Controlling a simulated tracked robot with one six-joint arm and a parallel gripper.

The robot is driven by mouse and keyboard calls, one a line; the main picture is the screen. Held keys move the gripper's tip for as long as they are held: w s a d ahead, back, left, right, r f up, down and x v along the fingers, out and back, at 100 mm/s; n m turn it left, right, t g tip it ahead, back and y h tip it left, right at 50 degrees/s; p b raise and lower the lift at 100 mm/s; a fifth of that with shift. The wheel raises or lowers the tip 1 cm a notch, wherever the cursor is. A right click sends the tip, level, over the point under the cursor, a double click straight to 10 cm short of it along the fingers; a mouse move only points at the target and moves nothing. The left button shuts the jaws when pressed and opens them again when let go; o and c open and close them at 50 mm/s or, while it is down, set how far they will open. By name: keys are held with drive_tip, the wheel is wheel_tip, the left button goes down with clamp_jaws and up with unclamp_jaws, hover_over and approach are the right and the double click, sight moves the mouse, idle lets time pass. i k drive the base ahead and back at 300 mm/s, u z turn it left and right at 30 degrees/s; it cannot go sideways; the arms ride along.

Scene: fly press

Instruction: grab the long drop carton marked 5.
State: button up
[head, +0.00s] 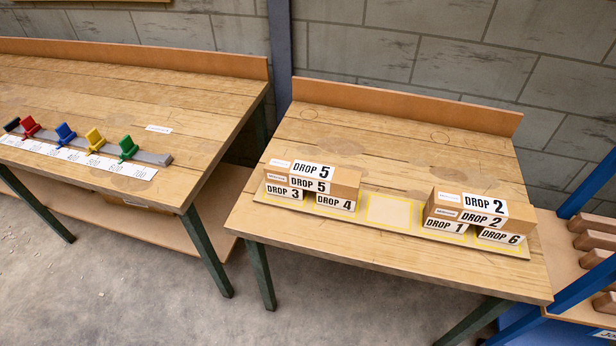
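The long carton marked DROP 5 (340,177) is brown cardboard with white labels on its top and front. It lies across the tops of two smaller cartons, DROP 3 (285,195) on the left and DROP 4 (336,203) on the right, towards the left side of the right-hand wooden bench (350,130). My gripper is not in the head view, so its place and state are not shown.
A similar long carton, DROP 2 (487,210), rests on DROP 1 (445,227) and DROP 6 (498,238). Between the stacks is an empty yellow-outlined spot (394,210). The left bench (110,95) holds coloured clips on a bar. A blue rack (580,270) stands at right.

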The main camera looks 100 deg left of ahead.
sight(338, 182)
drive_tip(key=u, duration=3.05)
drive_tip(key=k, duration=0.4)
drive_tip(key=u, duration=0.35)
drive_tip(key=i, duration=0.25)
